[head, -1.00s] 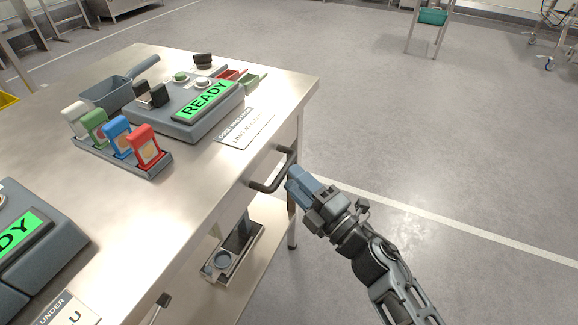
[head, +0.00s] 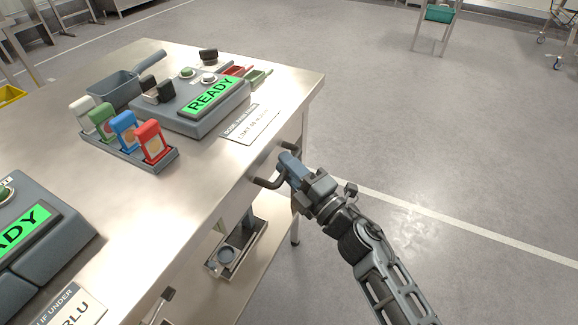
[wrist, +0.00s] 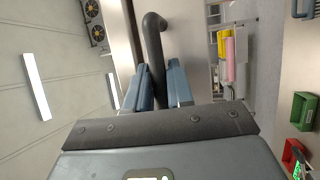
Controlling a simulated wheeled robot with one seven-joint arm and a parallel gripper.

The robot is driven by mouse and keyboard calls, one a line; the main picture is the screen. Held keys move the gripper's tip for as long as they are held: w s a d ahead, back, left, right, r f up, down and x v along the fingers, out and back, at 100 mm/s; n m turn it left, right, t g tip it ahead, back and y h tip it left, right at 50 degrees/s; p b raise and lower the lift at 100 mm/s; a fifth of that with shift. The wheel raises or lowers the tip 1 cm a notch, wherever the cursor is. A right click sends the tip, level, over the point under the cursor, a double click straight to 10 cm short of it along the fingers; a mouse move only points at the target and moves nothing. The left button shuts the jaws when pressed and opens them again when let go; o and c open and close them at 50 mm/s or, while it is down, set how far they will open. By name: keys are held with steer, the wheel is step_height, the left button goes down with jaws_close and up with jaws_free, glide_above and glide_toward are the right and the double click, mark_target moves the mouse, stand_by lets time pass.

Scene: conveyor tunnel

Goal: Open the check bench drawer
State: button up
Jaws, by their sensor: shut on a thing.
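The check bench (head: 205,180) is a steel table on the left of the head view. Its drawer handle (head: 268,183) is a dark bent bar on the bench's right-hand front, below the top's edge. My gripper (head: 287,170) is at this handle, its blue fingers closed around the bar. In the wrist view the dark handle bar (wrist: 154,50) runs down between the two blue fingers (wrist: 158,88). The drawer front is mostly hidden by the bench edge and my gripper, and I see no clear gap at it.
On the bench top stand a grey device with a green READY display (head: 212,96), a rack of coloured tags (head: 130,155) and a grey scoop (head: 115,88). A lower shelf holds a small tray (head: 237,250). The floor right of the bench is clear.

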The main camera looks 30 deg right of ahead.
jaws_close()
steer(key=s+d+p, duration=0.3)
steer(key=s+d, duration=0.9)
steer(key=s, duration=0.5)
steer(key=shift+d, duration=0.2)
steer(key=o, duration=0.6)
jaws_free()
steer(key=b+v, duration=0.1)
steer(key=v, duration=0.6)
steer(key=shift+s+d+f, duration=0.1)
steer(key=shift+s+f, duration=0.05)
steer(key=shift+s, duration=0.2)
